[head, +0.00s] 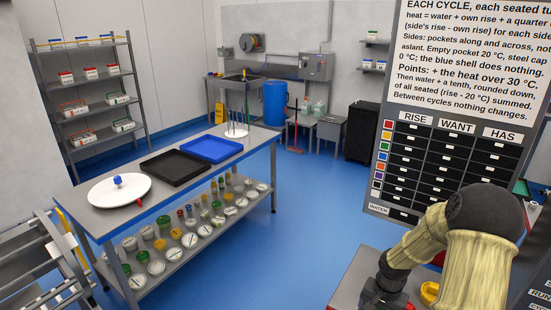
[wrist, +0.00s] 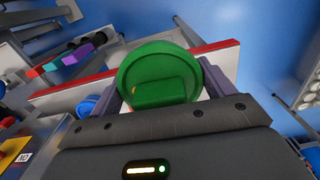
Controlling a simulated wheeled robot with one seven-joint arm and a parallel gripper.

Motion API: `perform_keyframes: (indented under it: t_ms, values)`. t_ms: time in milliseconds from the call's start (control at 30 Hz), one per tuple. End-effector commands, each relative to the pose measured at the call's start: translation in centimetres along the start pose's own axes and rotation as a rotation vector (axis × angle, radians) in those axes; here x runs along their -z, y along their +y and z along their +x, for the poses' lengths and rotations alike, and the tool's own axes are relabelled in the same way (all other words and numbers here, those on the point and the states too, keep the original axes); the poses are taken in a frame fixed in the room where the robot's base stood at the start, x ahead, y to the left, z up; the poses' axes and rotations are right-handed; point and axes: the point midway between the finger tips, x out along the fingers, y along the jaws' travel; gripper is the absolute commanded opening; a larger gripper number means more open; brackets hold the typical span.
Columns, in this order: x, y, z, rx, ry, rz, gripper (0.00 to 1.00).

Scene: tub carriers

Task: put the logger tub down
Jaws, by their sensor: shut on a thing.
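My gripper (wrist: 163,90) is shut on a round green tub, the logger tub (wrist: 146,62), in the wrist view. A finger stands on either side of it, and a raised green block shows in the middle of its round face. The tub appears held up over a white and red surface (wrist: 222,58); I cannot tell if it touches anything. In the head view my arm reaches down at the lower right, and the held tub cannot be made out there.
A steel bench (head: 95,215) holds a white round plate (head: 135,190), a black tray (head: 145,168) and a blue tray (head: 185,150). Several tubs stand on its lower shelf. A sign board (head: 395,110) stands at the right. Blue floor (head: 300,210) lies clear between.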

Motion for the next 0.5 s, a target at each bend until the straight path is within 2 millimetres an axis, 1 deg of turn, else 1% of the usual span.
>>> perform_keyframes:
  t_ms: [67,333,500]
  values:
    - [0.1,0.1,0.0,0.0,0.001,0.002,0.48]
    - [-0.6,-2.3,2.3,-0.003,0.002,-0.112,0.48]
    - [-1.2,-4.0,4.1,-0.006,0.004,-0.205,0.48]
